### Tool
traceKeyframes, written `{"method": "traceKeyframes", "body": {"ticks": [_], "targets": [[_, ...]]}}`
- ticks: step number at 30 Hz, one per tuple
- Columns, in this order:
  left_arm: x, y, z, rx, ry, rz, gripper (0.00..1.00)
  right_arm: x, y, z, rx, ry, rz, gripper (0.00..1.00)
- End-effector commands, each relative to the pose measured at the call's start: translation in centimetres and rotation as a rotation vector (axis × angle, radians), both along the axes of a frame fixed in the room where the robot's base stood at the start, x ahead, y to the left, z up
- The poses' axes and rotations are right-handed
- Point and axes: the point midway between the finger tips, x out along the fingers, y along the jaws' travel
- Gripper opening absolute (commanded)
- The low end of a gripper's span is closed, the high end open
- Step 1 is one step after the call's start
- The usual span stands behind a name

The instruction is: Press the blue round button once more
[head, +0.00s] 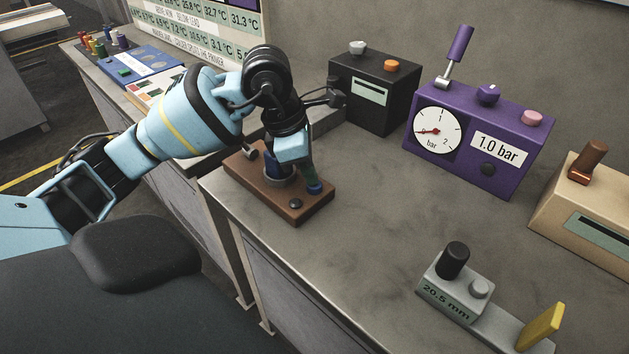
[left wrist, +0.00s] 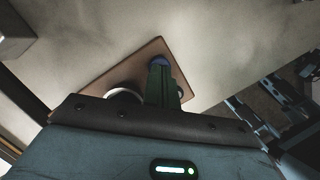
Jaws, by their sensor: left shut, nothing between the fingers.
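A brown board (head: 296,214) lies on the grey bench near its left front corner. My right gripper is not in view.
Behind stand a black box (head: 372,98) and a purple gauge box (head: 470,157). A grey measuring device (head: 455,290) lies front right. The bench middle is clear.

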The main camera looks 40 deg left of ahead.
Motion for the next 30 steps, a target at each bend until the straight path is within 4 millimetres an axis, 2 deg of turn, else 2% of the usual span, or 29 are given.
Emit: {"method": "traceKeyframes", "body": {"ticks": [13, 17, 30], "targets": [[0.0, 0.0, -0.8, 0.001, 0.002, 0.0, 0.0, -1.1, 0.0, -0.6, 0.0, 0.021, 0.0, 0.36], [0.0, 0.0, -0.5, 0.001, 0.001, 0.0, 0.0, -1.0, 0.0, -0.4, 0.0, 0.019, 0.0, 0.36], [0.0, 0.0, 3.2, -0.001, -0.004, 0.0, 0.0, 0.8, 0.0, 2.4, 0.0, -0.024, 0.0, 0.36]]}}
